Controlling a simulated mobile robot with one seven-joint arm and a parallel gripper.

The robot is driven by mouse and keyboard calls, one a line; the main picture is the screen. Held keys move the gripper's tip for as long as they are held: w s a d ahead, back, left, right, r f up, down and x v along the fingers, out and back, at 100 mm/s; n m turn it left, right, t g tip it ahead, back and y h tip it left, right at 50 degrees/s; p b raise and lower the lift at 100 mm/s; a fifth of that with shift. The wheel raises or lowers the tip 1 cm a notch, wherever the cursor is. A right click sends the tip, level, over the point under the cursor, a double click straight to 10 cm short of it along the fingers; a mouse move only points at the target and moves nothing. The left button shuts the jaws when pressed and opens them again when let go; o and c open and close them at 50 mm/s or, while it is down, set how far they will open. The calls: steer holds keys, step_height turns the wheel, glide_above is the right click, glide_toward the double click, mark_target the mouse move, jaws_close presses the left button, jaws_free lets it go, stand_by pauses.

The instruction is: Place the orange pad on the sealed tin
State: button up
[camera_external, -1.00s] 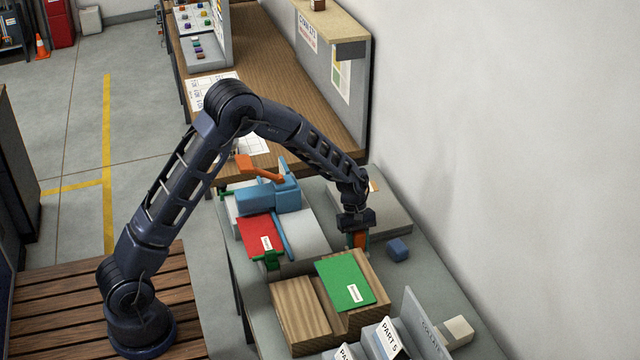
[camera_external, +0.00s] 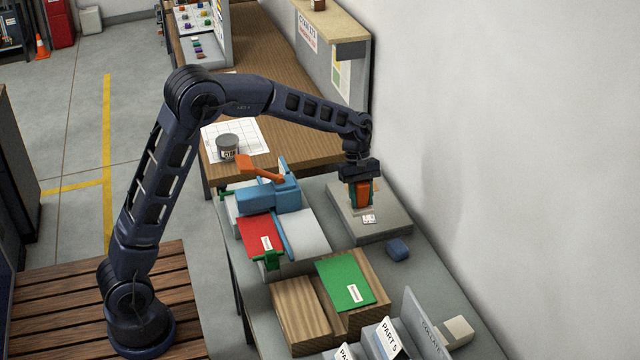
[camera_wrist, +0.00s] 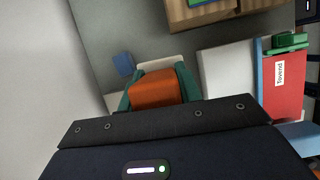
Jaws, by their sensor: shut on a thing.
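The orange pad (camera_wrist: 153,90) is held between the green fingers of my gripper (camera_wrist: 155,88) in the wrist view. In the external view my gripper (camera_external: 361,196) is shut on the orange pad (camera_external: 362,195), raised above a grey slab with a small white label on it. A grey tin with a dark label (camera_external: 228,146), apparently the sealed tin, stands upright on white paper on the wooden bench, to the left of my gripper and apart from it. The tin is not in the wrist view.
The grey slab (camera_external: 385,224) lies below my gripper, with a blue block (camera_external: 398,249) beside it. A blue and orange press-like device (camera_external: 268,192) and a red booklet (camera_external: 260,240) lie left. A green booklet (camera_external: 345,282) rests on wooden blocks. The wall bounds the right side.

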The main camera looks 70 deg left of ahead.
steer(key=shift+r, duration=0.5)
steer(key=s+a+r+n+t+y, duration=0.15)
steer(key=a+n, duration=0.35)
steer(key=a, duration=1.3)
steer(key=s+a+r+n+t, duration=0.2)
steer(key=s+a+n, duration=0.15)
steer(key=a, duration=1.45)
steer(key=s+a+r+n+y, duration=0.1)
steer(key=s+a+n, duration=0.25)
steer(key=a, duration=0.45)
steer(key=s+a+r+n, duration=0.15)
steer(key=s+a, duration=0.25)
steer(key=a, duration=0.4)
steer(key=n+t+y, duration=0.1)
steer(key=n+y, duration=0.1)
steer(key=n, duration=0.3)
glide_above(243, 142)
steer(key=s, duration=0.2)
step_height(243, 142, down, 18)
steer(key=shift+d+f, duration=0.1)
steer(key=shift+d, duration=0.05)
steer(key=shift+f, duration=0.15)
steer(key=o, duration=1)
